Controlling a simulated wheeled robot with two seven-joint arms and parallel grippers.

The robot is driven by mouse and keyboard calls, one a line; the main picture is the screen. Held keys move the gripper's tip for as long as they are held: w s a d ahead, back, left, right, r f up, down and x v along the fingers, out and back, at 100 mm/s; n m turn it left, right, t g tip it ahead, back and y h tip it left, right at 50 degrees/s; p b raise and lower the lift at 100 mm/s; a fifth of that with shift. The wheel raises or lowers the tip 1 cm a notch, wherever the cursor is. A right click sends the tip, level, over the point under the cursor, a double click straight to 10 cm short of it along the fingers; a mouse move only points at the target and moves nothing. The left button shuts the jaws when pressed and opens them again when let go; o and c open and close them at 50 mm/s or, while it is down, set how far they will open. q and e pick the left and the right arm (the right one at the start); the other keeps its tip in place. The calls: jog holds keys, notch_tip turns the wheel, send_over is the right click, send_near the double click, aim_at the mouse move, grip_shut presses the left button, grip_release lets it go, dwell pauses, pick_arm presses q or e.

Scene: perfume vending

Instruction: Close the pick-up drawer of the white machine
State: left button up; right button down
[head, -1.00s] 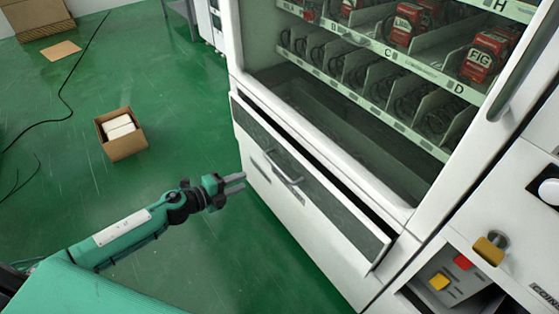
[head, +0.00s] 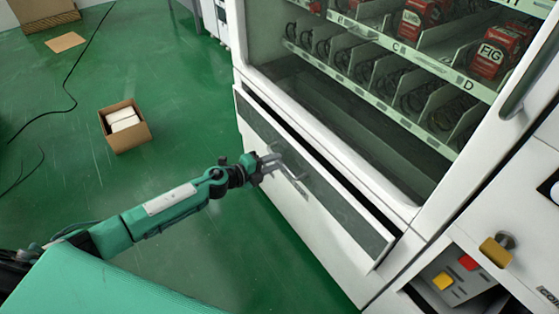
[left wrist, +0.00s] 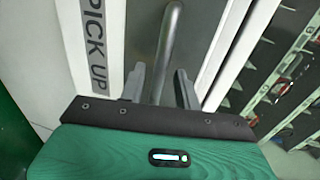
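The white machine (head: 420,190) has a pick-up drawer (head: 345,222) low on its front, with a dark panel. The drawer stands open, with a dark gap along its top edge. My left gripper (head: 278,163) is at the drawer's handle, which it partly hides in the head view. In the left wrist view, the grey bar handle (left wrist: 170,42) runs between the two fingers of the gripper (left wrist: 160,88). The fingers are apart, one on each side of the bar, with gaps visible. A "PICK UP" label (left wrist: 95,45) is left of the handle. My right gripper is not in view.
Shelves with red boxes (head: 424,18) are behind the glass above the drawer. A panel with red and yellow buttons (head: 443,281) is at the lower right. A cardboard box (head: 124,126) stands on the green floor at the left. The floor before the drawer is clear.

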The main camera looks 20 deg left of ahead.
aim_at(289, 155)
pick_arm(q)
jog(key=shift+x, duration=1.5)
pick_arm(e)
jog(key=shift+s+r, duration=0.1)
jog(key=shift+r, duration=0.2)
pick_arm(q)
jog(key=shift+c, duration=0.2)
grip_shut()
jog(key=shift+w+d, duration=0.15)
jog(key=shift+w, duration=0.05)
jog(key=x, duration=0.3)
jog(key=shift+w+d+r, duration=0.2)
jog(key=shift+w+r, duration=0.05)
jog(key=shift+r, duration=0.15)
jog(key=shift+w+d, duration=0.1)
jog(key=shift+w, duration=0.05)
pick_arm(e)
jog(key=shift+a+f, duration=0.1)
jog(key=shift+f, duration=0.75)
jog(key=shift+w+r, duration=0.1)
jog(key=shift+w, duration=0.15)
